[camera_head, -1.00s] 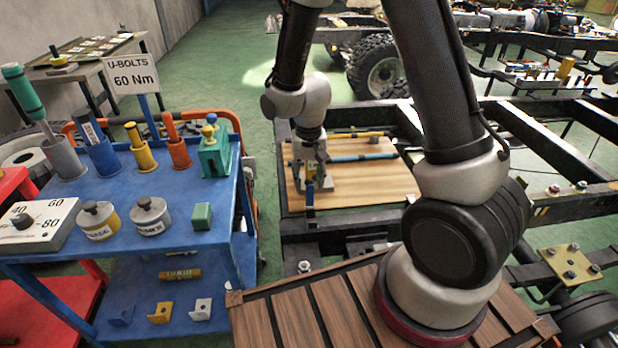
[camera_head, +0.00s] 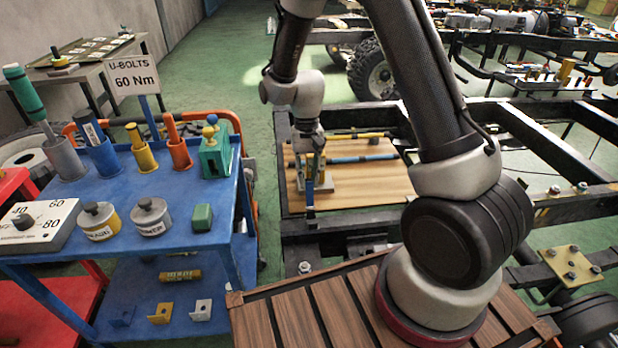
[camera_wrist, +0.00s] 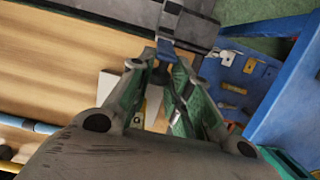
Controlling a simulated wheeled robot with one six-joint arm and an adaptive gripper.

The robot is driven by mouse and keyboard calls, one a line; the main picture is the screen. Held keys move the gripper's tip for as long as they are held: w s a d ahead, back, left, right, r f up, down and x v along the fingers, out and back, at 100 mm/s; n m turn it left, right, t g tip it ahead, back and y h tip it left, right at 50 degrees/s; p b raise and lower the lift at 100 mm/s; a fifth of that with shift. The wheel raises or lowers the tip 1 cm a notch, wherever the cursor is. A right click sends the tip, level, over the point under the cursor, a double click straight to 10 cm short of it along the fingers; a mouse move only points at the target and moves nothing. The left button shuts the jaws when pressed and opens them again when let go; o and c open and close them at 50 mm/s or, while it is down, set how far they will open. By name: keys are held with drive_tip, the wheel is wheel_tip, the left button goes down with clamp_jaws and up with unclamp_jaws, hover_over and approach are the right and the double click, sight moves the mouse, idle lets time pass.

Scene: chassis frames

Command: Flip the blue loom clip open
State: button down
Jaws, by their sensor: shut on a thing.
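My gripper (camera_head: 313,172) points down over the near left part of a wooden board (camera_head: 385,186) in the head view. In the wrist view its two green-padded fingers (camera_wrist: 166,68) come close together at their tips. A blue piece, the loom clip as far as I can tell (camera_wrist: 168,50), shows at the fingertips, with a dark end beyond it over the grey rail. In the head view the clip (camera_head: 309,190) is a small blue upright strip at the board's near left edge. The finger contact and the clip's hinge are partly hidden.
A blue rod (camera_head: 365,158) and a yellow-and-dark rod (camera_head: 362,136) lie across the board. A black chassis rail (camera_head: 340,224) runs along its near edge. The blue trolley (camera_head: 185,262) with tools, weights and brackets stands close to the left.

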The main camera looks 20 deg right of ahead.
drive_tip(key=shift+w+f, duration=0.1)
drive_tip(key=shift+w, duration=0.15)
drive_tip(key=c, duration=1.3)
unclamp_jaws()
drive_tip(key=v, duration=1.2)
drive_tip(key=shift+s, duration=0.1)
